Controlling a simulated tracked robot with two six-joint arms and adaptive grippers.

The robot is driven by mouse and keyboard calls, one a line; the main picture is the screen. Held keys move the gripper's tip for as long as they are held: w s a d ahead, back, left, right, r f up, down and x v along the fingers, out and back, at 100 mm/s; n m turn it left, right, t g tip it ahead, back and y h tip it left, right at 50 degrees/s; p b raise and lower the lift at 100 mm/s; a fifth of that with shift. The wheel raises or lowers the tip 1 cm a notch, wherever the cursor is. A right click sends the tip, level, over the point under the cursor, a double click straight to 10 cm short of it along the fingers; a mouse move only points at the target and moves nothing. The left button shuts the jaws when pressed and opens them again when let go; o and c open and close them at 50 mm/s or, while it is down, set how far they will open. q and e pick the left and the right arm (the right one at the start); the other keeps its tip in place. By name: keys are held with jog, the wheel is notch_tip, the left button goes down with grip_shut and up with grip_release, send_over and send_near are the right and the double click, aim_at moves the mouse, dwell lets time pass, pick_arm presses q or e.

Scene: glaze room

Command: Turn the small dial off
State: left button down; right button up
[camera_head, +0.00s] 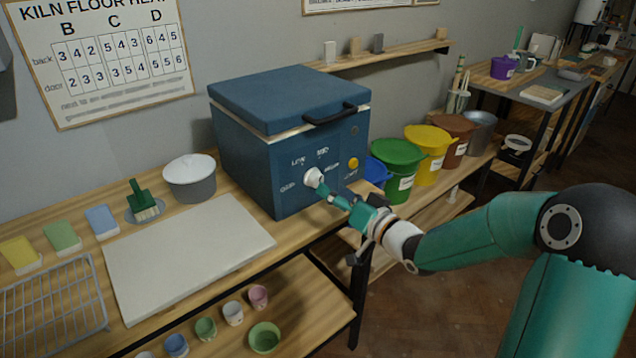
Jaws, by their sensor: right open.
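The blue kiln (245,155) stands on the wooden bench with its lid closed. The small dial (313,176) is a white round knob on its front face, with small lettering around it, including LOW and MID. I cannot make out which way the dial points. My right gripper (322,186) is open, with its fingertips right at the dial's lower right side; I cannot tell whether they touch it. The fingers hide part of the panel below the dial. My left gripper is not in view.
A yellow round knob (353,163) sits on the kiln front, right of the dial. A dark handle (330,115) juts from the lid. Lidded buckets (398,156) stand to the right. A pale board (185,252) and a lidded grey pot (190,180) are left.

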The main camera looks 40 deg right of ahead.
aim_at(320, 180)
jog(key=shift+w+a, duration=0.2)
jog(key=shift+w, duration=2.1)
jog(key=c, duration=1.1)
jog(key=shift+a, duration=0.1)
jog(key=shift+c, duration=0.3)
jog(key=shift+r, duration=0.15)
jog(key=shift+d+r, duration=0.15)
jog(key=shift+d, duration=0.1)
jog(key=o, duration=1.2)
jog(key=shift+c, duration=0.2)
